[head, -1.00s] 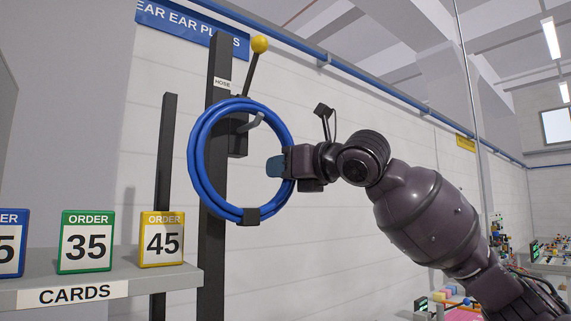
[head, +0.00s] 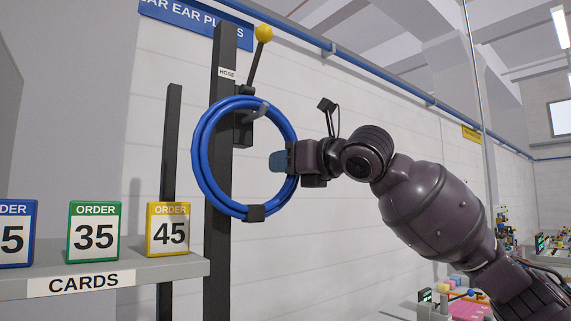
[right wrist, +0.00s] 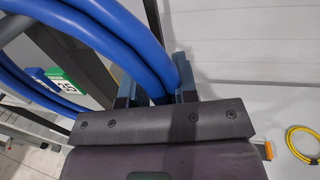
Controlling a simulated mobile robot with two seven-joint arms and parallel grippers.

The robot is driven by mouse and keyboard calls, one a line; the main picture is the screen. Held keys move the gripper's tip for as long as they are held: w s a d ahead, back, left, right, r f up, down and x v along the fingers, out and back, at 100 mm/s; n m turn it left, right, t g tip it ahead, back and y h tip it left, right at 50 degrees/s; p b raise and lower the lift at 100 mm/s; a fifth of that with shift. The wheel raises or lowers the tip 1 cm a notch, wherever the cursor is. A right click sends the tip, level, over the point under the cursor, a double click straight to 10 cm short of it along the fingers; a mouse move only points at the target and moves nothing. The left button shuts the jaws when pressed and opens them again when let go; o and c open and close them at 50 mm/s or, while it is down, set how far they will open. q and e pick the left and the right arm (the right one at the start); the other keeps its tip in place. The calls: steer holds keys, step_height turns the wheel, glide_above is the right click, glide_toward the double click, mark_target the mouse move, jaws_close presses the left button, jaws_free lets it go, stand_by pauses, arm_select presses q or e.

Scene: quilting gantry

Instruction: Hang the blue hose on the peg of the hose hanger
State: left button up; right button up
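The blue hose (head: 201,160) is an upright coil with a black band at its bottom, in front of a dark post. The hose hanger (head: 241,132) is on the post, under a HOSE label. Its grey peg (head: 262,111) shows at the coil's upper right, and its tip overlaps the hose in front. I cannot tell whether the hose's weight rests on the peg. My right gripper (head: 281,161) is at the coil's right side, with its fingers on both sides of the hose (right wrist: 135,40) in the right wrist view. My left gripper is not in view.
A lever with a yellow ball (head: 264,33) rises above the hanger. A shelf marked CARDS (head: 150,272) with order cards stands at lower left, near a thinner post (head: 170,150). A yellow coil (right wrist: 291,143) shows in the right wrist view. The wall right of the post is clear.

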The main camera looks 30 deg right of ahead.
steer(key=o, duration=0.4)
steer(key=shift+s, duration=0.15)
arm_select(q)
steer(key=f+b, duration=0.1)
steer(key=b, duration=0.1)
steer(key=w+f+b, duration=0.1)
steer(key=b, duration=0.1)
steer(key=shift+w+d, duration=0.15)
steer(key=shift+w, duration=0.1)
arm_select(e)
steer(key=v, duration=1)
steer(key=shift+s, duration=0.3)
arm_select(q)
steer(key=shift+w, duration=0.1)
